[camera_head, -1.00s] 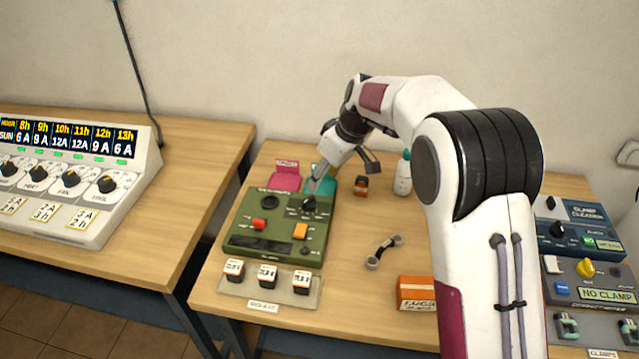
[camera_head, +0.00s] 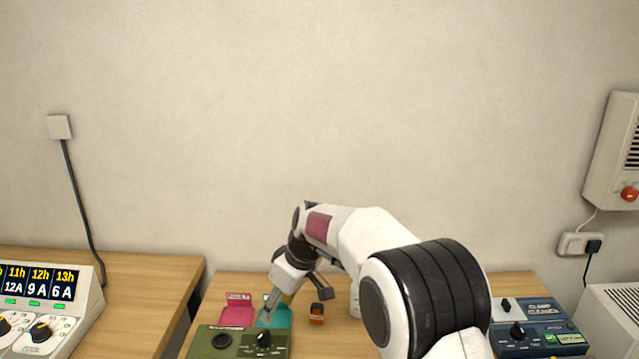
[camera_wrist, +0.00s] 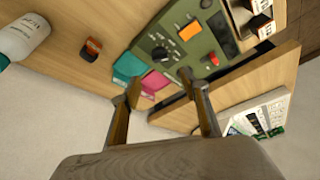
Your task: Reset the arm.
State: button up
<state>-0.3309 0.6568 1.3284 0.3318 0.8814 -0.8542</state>
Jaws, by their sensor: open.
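My gripper (camera_head: 270,305) is at the back left of the middle table, beside the green control box (camera_head: 212,343). In the wrist view my gripper (camera_wrist: 163,112) has its two fingers spread wide with nothing between them. Beyond the fingertips are a teal tray (camera_wrist: 128,67) and a pink tray (camera_wrist: 154,84), next to the green box (camera_wrist: 168,28) with its black knob, orange button and red button. In the head view the pink tray (camera_head: 238,315) and the teal tray (camera_head: 281,318) lie behind the box. My arm covers part of the table.
A small orange and black block (camera_head: 317,314) stands right of the trays; a white bottle (camera_wrist: 24,37) shows in the wrist view. A console with an hour display (camera_head: 40,283) is at the left.

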jog(key=s+d+f+m+g+h, duration=0.1)
jog(key=s+d+f+m, duration=0.25)
jog(key=s, duration=0.25)
jog(key=s+d+r+m+t+h, duration=0.1)
jog(key=s+d+r+m, duration=0.1)
jog(key=s+d+r, duration=0.3)
jog(key=s+d+r+m+t+h, duration=0.1)
jog(key=s+d+r, duration=0.4)
jog(key=s+d, duration=0.6)
jog(key=s+d+r+m+t, duration=0.2)
jog(key=s+d+r+m, duration=0.3)
jog(key=s, duration=1.2)
jog(key=shift+d+h, duration=0.4)
jog(key=shift+d, duration=1.4)
